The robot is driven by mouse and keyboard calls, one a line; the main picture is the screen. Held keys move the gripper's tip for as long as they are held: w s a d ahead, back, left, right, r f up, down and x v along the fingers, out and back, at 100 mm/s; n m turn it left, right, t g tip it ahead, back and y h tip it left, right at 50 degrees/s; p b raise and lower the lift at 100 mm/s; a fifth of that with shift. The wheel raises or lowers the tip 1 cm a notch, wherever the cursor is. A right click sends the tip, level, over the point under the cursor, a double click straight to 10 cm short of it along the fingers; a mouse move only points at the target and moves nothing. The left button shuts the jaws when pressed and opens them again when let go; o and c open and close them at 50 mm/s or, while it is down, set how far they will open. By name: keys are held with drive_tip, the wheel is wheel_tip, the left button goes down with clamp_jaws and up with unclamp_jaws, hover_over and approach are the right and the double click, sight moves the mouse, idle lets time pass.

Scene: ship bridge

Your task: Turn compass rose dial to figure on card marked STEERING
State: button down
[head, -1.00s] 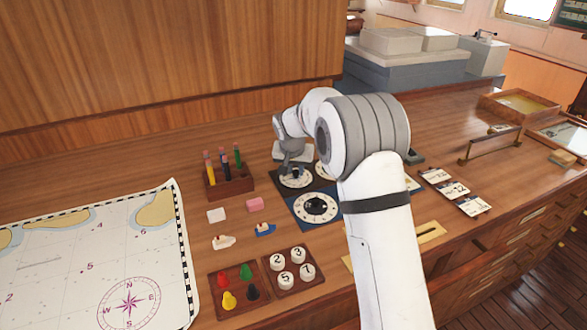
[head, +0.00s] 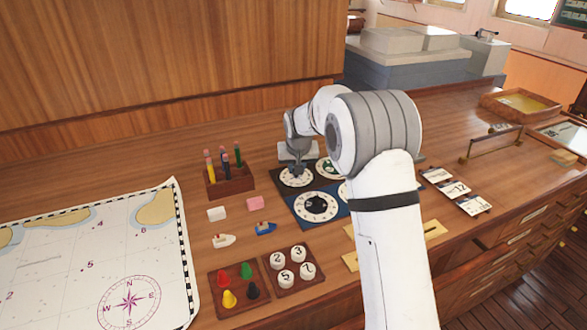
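A dark blue and black panel (head: 300,214) lies on the wooden counter and carries several white-ringed dials. The upper left dial (head: 285,181) is under my gripper (head: 297,168), which points down at its middle. The lower left dial (head: 316,206) shows fully with a black knob. The upper right dial (head: 328,168) and another at the lower right are partly hidden by my arm. I cannot tell which dial bears the compass rose. Cards lie to the right: a far card (head: 437,175), a middle card (head: 455,188) and a near card (head: 474,205); their words are too small to read. The fingers are too small to judge.
A pencil block (head: 230,182), erasers, toy boats, a tray of coloured pawns (head: 222,303) and a tray of numbered discs (head: 272,278) stand left of and before the panel. A chart (head: 90,260) covers the left. A brass rail (head: 490,146) stands at the right.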

drive_tip(key=n+b, duration=0.1)
drive_tip(key=n+y, duration=0.1)
drive_tip(key=n, duration=0.1)
drive_tip(key=n+y+b, duration=0.1)
drive_tip(key=n, duration=0.1)
drive_tip(key=shift+w+d+f+g+b, duration=0.1)
drive_tip(key=shift+w+d+g+b, duration=0.05)
drive_tip(key=shift+d+g+b, duration=0.15)
drive_tip(key=shift+n+g+y+b, duration=0.45)
drive_tip(key=shift+n+b, duration=0.45)
drive_tip(key=shift+n, duration=0.9)
drive_tip(key=shift+r, duration=0.2)
drive_tip(key=c, duration=1.3)
unclamp_jaws()
drive_tip(key=shift+o, duration=0.2)
drive_tip(key=v, duration=0.7)
drive_tip(key=shift+d+r+b, duration=0.15)
drive_tip(key=shift+r+b, duration=0.15)
drive_tip(key=shift+b, duration=0.1)
